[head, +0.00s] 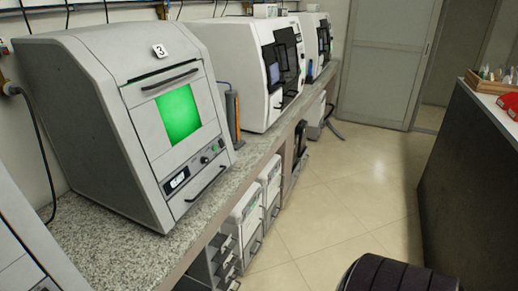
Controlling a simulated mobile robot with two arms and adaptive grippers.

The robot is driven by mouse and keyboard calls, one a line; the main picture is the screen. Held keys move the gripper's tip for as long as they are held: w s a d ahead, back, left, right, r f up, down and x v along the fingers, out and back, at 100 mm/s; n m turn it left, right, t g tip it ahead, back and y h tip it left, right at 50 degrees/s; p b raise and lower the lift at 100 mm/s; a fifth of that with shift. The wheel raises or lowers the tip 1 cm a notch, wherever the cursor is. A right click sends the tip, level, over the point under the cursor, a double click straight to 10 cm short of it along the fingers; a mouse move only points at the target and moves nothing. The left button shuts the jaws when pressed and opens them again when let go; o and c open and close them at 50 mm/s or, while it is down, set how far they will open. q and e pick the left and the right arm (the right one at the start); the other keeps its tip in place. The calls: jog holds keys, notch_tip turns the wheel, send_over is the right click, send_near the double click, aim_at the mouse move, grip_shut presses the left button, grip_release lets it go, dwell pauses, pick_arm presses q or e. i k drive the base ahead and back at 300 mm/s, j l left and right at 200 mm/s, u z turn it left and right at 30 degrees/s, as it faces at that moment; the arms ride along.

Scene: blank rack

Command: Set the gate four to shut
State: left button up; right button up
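No gate marked four can be read in the head view. A grey-white machine (85,130) with a number 3 tag (159,50) stands on the counter at the left. Its front panel (150,125) has a bar handle (170,78) and a lit green window (179,114). A dark slit shows along the panel's top edge. Part of another pale machine (25,245) shows at the lower left edge; any number on it is out of view. Neither of my grippers is in view.
A speckled counter (115,240) runs along the left wall, with white machines (240,60) further back. Drawer units (245,220) stand below. The tiled aisle (335,195) is clear in the middle. A dark counter (470,170) bounds the right; a dark ribbed rounded thing (400,275) is at the bottom.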

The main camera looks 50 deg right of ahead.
aim_at(225, 274)
jog(key=z, duration=1.35)
